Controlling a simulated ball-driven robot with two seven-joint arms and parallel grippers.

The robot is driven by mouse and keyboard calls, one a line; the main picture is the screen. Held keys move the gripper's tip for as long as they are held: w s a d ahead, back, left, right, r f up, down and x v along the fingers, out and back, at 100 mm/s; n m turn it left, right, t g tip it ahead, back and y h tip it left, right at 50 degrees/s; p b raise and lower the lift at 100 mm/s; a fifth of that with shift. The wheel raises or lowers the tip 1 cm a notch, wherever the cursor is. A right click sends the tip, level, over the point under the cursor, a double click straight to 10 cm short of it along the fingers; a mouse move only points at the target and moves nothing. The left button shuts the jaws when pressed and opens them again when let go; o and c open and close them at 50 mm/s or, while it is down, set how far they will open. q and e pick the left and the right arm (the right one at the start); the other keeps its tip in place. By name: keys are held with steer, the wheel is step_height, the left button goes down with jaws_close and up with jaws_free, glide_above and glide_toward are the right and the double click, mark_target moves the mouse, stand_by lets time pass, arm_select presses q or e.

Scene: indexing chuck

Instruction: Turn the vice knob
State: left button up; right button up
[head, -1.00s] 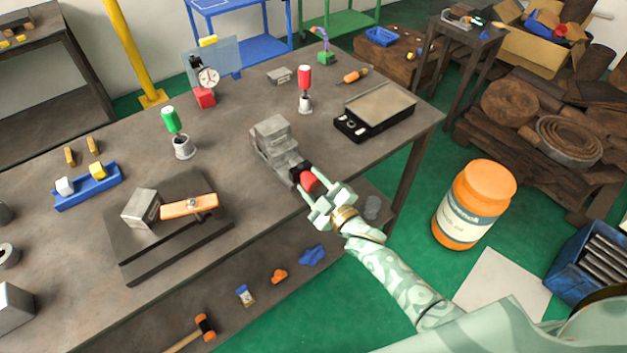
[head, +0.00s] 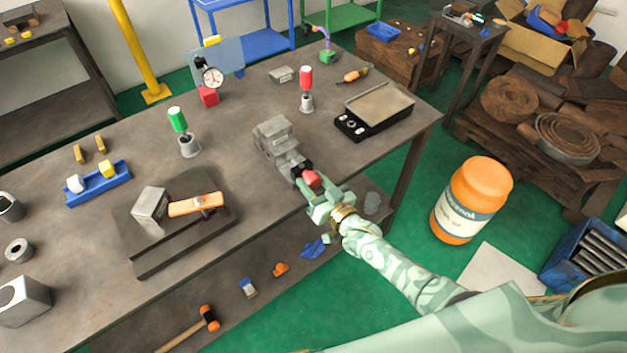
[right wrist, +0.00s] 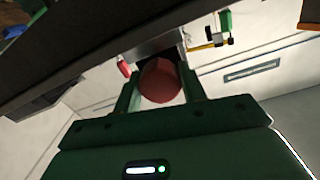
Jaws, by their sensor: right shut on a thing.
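The grey vice (head: 277,147) stands near the front edge of the workbench, right of the middle. Its red knob (head: 311,178) faces the bench's front edge. The knob also shows in the right wrist view (right wrist: 160,82), between the two fingers. My right gripper (head: 308,188) is shut on the red knob, with one finger on either side of it. In the right wrist view my right gripper (right wrist: 161,90) covers part of the knob's sides. My left gripper is not in view.
On the bench (head: 240,235) a dark plate with an orange-handled tool (head: 195,205) lies left of the vice. A black-edged tray (head: 374,110) lies to the right. Red (head: 307,90) and green-topped (head: 180,130) holders stand behind. An orange jar (head: 471,200) stands right of my arm.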

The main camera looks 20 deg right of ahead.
steer(key=m, duration=0.4)
steer(key=shift+m+p, duration=0.3)
steer(key=shift+p, duration=0.05)
steer(key=shift+m+g, duration=0.3)
steer(key=shift+m, duration=2.2)
steer(key=o, duration=1)
steer(key=shift+s, duration=0.1)
steer(key=p+v, duration=0.2)
steer(key=v, duration=1.4)
steer(key=shift+s+f, duration=0.1)
